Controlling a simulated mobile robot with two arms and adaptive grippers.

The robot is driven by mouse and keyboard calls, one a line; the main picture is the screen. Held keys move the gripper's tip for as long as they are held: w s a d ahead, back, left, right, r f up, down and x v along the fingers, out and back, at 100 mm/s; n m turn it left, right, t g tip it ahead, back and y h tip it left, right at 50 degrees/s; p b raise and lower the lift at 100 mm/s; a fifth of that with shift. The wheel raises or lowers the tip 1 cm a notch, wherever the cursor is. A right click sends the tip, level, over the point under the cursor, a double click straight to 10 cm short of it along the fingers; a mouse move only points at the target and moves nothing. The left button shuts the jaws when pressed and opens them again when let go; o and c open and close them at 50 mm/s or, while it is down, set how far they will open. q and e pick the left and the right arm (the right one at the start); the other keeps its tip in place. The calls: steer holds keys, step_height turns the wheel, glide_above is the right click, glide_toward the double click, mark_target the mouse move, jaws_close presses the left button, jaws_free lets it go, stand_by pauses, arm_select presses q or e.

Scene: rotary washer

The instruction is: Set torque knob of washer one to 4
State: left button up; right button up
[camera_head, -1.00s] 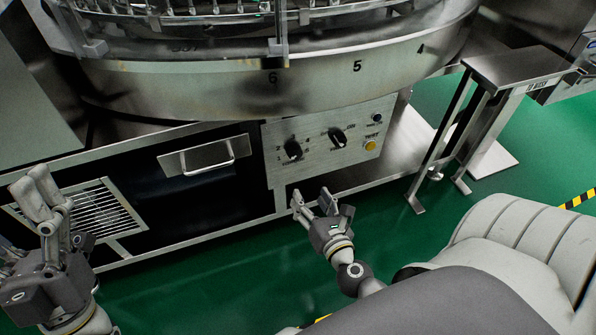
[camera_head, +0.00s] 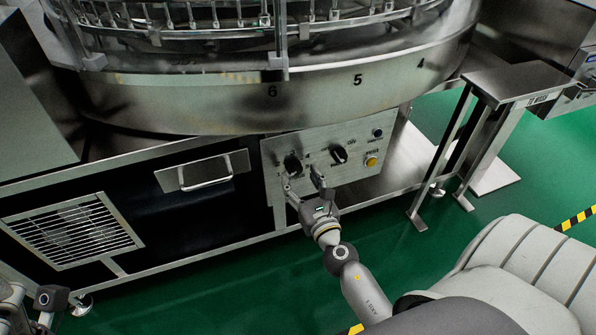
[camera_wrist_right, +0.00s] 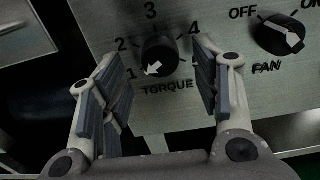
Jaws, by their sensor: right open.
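The black TORQUE knob (camera_head: 293,164) sits on the washer's steel control panel. In the right wrist view the knob (camera_wrist_right: 160,55) shows a white pointer turned lower left, toward the 1. Numbers 1 to 5 ring it, the 5 partly hidden by a finger. My right gripper (camera_head: 303,178) is open and empty in front of the panel. In the right wrist view its fingertips (camera_wrist_right: 158,52) are on the left and right of the knob with gaps; depth is unclear. Parts of my left arm show at the lower left edge; its gripper's state is unclear.
The FAN knob (camera_wrist_right: 281,36) is right of the TORQUE knob. A yellow button (camera_head: 371,161) is further right on the panel. A drawer handle (camera_head: 206,180) and a vent grille (camera_head: 72,232) are to the left. A steel stand (camera_head: 520,80) is at right. Green floor is clear below the panel.

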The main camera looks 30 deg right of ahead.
mark_target(295, 169)
steer(key=shift+x, duration=1.2)
steer(key=c, duration=1)
steer(key=shift+c, duration=0.2)
